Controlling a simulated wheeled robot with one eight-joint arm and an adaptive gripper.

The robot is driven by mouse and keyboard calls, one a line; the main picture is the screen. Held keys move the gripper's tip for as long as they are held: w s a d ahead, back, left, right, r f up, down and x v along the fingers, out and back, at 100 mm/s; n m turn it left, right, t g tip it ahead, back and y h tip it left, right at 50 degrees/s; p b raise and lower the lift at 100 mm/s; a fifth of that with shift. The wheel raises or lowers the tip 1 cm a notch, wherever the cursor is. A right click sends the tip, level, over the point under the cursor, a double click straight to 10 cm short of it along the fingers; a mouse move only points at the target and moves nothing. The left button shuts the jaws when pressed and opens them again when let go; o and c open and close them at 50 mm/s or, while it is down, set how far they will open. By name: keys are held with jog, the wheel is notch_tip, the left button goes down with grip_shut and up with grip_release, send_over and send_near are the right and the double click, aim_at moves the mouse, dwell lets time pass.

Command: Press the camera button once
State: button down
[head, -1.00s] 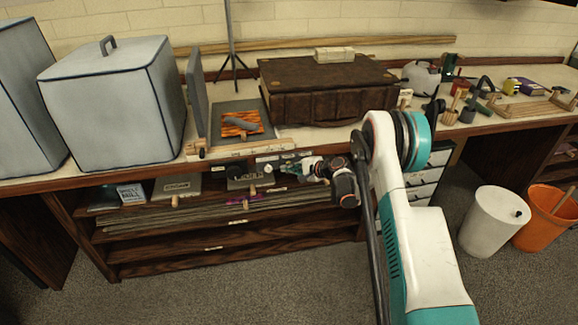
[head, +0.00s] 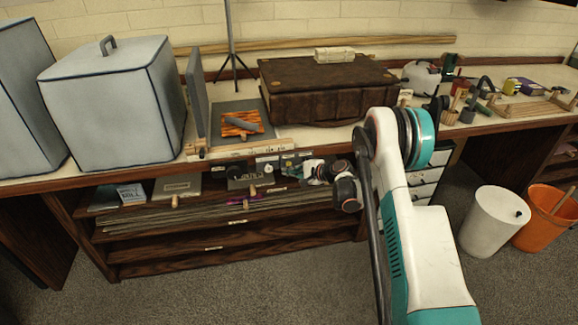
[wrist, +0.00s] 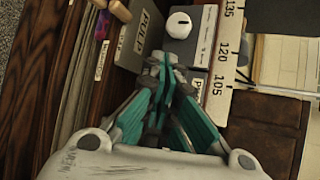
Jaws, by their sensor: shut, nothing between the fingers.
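A white round button (wrist: 179,25) sits on a pale labelled panel (wrist: 203,38) in the wrist view; the label is too small to read. The panel is on the front of the bench, and the white button also shows small in the head view (head: 268,169). I cannot tell for sure that this is the camera button. My gripper (wrist: 164,62) is shut and empty, its teal fingers together. Its tips point toward the panel, short of the white button in the picture, with no clear contact. In the head view my gripper (head: 305,169) is right of the button.
A numbered ruler strip (wrist: 227,60) runs along the bench edge beside the panel. A grey box marked PULP (wrist: 141,38) lies on the shelf below.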

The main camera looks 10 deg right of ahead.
jog(key=shift+s, duration=0.1)
jog(key=shift+s, duration=2.4)
jog(key=shift+r, duration=0.1)
jog(key=s+a+r+n+g+h, duration=0.1)
jog(key=s+r+n, duration=0.1)
jog(key=s+r, duration=0.45)
jog(key=s+a+r+n+h, duration=0.15)
jog(key=s+r, duration=0.25)
jog(key=r, duration=0.6)
jog(key=s+r+n+g+h, duration=0.1)
jog(key=s+r+n, duration=0.2)
jog(key=s+r, duration=0.35)
jog(key=s+d+r+n+h, duration=0.1)
jog(key=s+r+n+h, duration=0.1)
jog(key=s, duration=1.2)
jog(key=s+d+r+n+h, duration=0.2)
jog(key=s+n, duration=0.3)
jog(key=s, duration=0.9)
jog(key=shift+r+g+h, duration=0.4)
jog(key=shift+r+h, duration=0.05)
